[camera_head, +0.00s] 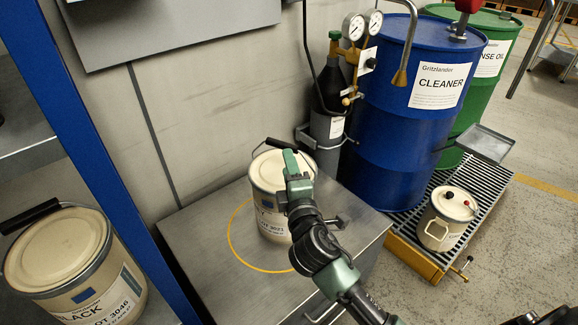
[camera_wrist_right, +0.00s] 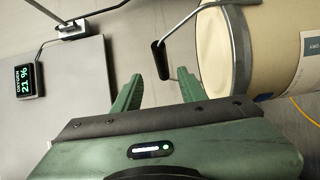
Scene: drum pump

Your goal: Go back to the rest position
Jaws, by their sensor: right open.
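A cream bucket (camera_head: 268,180) with a wire handle stands upright on a grey metal table (camera_head: 205,235), inside a yellow circle marking. My right gripper (camera_head: 290,160) is above the bucket's lid, near its black handle grip. In the right wrist view, the fingers of my right gripper (camera_wrist_right: 160,84) are apart with nothing between them. The black handle grip (camera_wrist_right: 159,60) is just beyond the fingertips, and the bucket (camera_wrist_right: 270,45) is at the right. My left gripper is not in view.
A blue cleaner drum (camera_head: 400,150) and a green drum (camera_head: 490,80) stand behind on a grated pallet, with a small cream container (camera_head: 445,220). A dark gas cylinder (camera_head: 328,100) is beside the table. A blue post (camera_head: 90,150) and another bucket (camera_head: 70,255) are left.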

